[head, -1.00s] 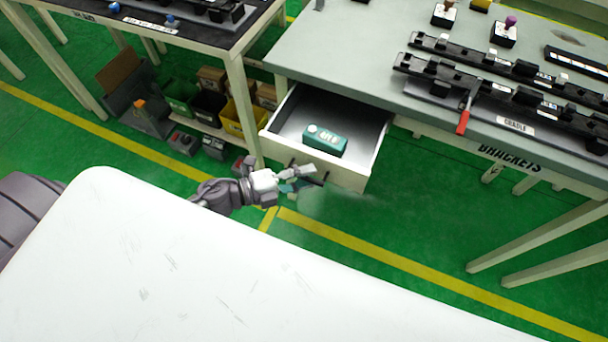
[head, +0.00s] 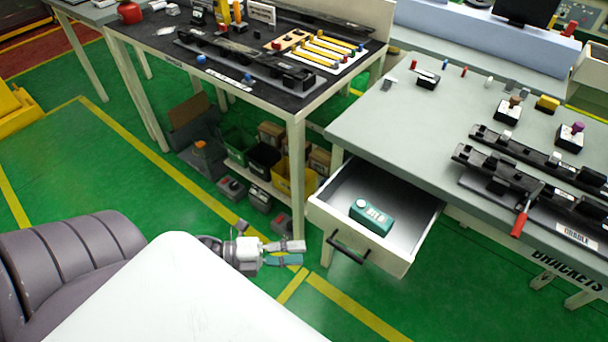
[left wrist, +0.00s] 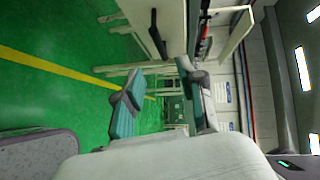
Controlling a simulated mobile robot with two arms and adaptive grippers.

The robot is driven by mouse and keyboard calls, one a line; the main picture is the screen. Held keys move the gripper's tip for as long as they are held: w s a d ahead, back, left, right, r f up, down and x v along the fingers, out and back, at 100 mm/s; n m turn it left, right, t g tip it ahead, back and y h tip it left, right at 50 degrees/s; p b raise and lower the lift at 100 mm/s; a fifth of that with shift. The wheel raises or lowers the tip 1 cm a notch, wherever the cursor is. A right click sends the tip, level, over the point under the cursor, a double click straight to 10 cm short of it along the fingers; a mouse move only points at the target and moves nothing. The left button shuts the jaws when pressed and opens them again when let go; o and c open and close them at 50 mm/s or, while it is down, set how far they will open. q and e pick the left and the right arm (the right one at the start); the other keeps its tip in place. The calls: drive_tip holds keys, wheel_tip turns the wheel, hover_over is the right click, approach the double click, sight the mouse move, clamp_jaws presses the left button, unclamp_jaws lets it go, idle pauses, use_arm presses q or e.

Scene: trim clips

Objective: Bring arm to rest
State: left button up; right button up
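My left gripper (head: 296,253) is to the left of the open drawer (head: 400,259) and apart from its dark handle (head: 348,249). Its two fingers are spread with nothing between them; the left wrist view also shows the fingers (left wrist: 163,104) apart. In the left wrist view the drawer handle (left wrist: 157,36) is near the top, clear of the fingers. The drawer is pulled out from the grey table and holds a green box-like item (head: 372,217). My right gripper is in neither view.
The grey table (head: 420,125) carries black rails, a red-handled clamp (head: 521,220) and small parts. A dark-topped table (head: 270,95) stands to the left, with several bins (head: 263,158) on a low shelf. Open green floor (head: 80,170) lies at the left.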

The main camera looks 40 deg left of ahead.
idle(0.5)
use_arm(q)
drive_tip(key=s+a+f+n+y, duration=0.1)
drive_tip(key=a+f+n+y, duration=0.3)
drive_tip(key=f, duration=0.5)
drive_tip(key=s+a+f+n+y, duration=0.2)
drive_tip(key=f+n+y, duration=0.1)
drive_tip(key=f+n, duration=0.4)
drive_tip(key=s+a+f+n+y, duration=0.1)
drive_tip(key=a+f+n+y, duration=0.25)
drive_tip(key=f, duration=0.65)
drive_tip(key=s+d+f+n+g+y, duration=0.1)
drive_tip(key=s+d+f+n+g, duration=0.3)
drive_tip(key=s+f, duration=0.4)
drive_tip(key=s+d+f+n+g, duration=0.5)
drive_tip(key=s+f, duration=0.3)
drive_tip(key=s, duration=0.5)
drive_tip(key=shift+s+d+g+y, duration=0.3)
drive_tip(key=shift+d+g+y, duration=0.05)
drive_tip(key=shift+d+g, duration=0.2)
